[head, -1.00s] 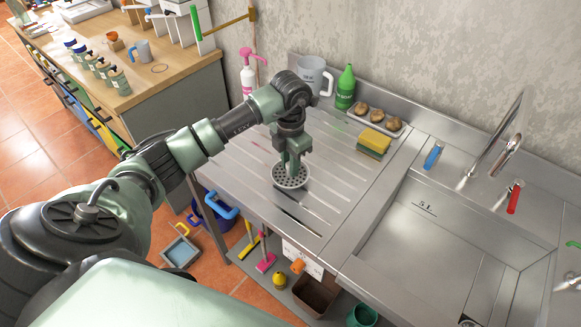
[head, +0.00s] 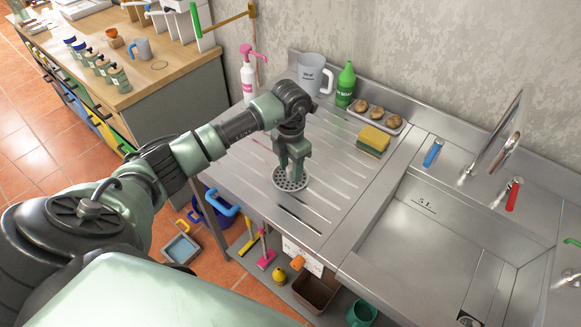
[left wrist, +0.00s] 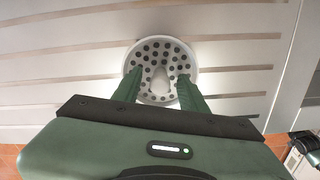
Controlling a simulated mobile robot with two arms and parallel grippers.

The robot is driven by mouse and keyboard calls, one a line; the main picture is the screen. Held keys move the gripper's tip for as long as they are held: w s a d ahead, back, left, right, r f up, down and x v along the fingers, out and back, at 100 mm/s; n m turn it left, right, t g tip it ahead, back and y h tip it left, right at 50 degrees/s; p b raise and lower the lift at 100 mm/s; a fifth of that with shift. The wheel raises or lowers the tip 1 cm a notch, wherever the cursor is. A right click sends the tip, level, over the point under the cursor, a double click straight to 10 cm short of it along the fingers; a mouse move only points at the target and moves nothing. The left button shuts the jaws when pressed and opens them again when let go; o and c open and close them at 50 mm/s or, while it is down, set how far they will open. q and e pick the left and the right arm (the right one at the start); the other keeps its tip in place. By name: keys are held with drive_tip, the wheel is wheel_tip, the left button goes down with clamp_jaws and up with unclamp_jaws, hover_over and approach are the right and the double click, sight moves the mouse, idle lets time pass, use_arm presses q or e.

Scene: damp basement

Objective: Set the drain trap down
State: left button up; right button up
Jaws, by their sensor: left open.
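The drain trap (head: 290,179) is a round grey metal disc with many holes. It lies on the ribbed steel drainboard (head: 330,190), left of the sink basin. My left gripper (head: 291,174) is just above it, pointing down, and hides part of it. In the left wrist view the drain trap (left wrist: 160,52) shows a pale knob at its centre. My open left fingers (left wrist: 157,84) reach over its near part, one on each side of the knob, with gaps between.
A yellow and green sponge (head: 373,139), a tray of brown lumps (head: 378,116), a green bottle (head: 345,86) and a grey jug (head: 313,74) stand along the drainboard's back. The sink basin (head: 430,250) is at right. The drainboard's middle is clear.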

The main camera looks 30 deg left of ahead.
sight(290, 167)
use_arm(q)
drive_tip(key=shift+r, duration=0.35)
wheel_tip(290, 167, up, 12)
drive_tip(key=b, duration=0.4)
drive_tip(key=shift+f, duration=0.25)
